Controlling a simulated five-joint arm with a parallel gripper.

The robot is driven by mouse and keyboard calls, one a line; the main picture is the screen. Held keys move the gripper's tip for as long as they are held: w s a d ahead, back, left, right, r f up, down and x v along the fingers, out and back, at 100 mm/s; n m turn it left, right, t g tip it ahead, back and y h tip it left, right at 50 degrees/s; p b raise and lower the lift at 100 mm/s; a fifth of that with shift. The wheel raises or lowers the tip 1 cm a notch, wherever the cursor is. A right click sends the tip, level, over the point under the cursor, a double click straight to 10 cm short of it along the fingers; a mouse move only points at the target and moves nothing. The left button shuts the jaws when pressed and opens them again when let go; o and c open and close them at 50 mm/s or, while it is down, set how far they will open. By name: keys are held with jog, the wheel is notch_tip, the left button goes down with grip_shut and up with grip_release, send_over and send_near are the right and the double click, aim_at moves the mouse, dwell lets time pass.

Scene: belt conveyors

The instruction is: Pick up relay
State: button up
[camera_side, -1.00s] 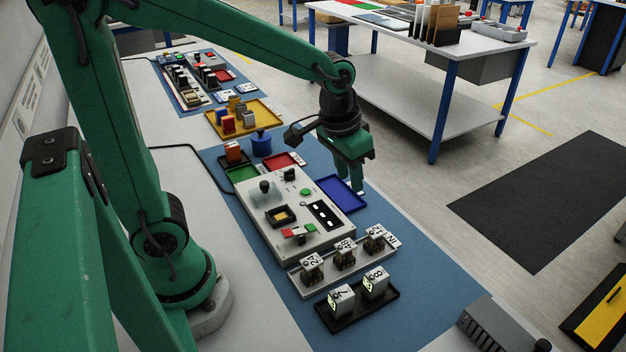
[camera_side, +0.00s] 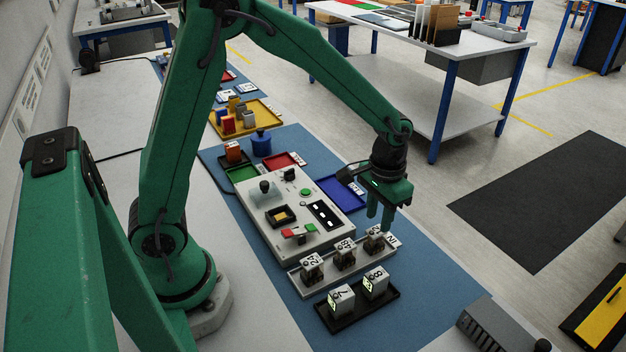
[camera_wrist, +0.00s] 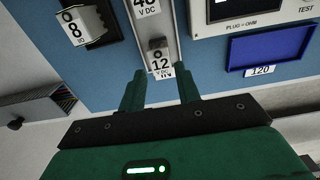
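Several relays with white labelled tops and dark bodies stand in a row on a light grey rack (camera_side: 322,272). The left one (camera_side: 311,268), the middle one (camera_side: 345,253) and the right one (camera_side: 373,243) are upright. In the wrist view the nearest relay (camera_wrist: 159,58) reads 12 V, and the 48 V DC relay (camera_wrist: 147,8) is cut by the top edge. My gripper (camera_side: 379,222) points down, just above the right relay. In the wrist view my gripper (camera_wrist: 160,82) is open and empty, with the 12 V relay ahead, between the lines of its fingers.
A black tray (camera_side: 337,325) in front holds two numbered blocks (camera_side: 341,299). A grey control panel (camera_side: 268,205) stands behind the rack. An empty blue tray (camera_side: 342,192) is behind my gripper. The blue mat (camera_side: 425,270) right of the rack is clear.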

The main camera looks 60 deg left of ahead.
aim_at(377, 231)
jog(key=shift+f, duration=1.25)
jog(key=shift+f, duration=0.1)
jog(key=shift+f, duration=2.5)
jog(key=c, duration=0.6)
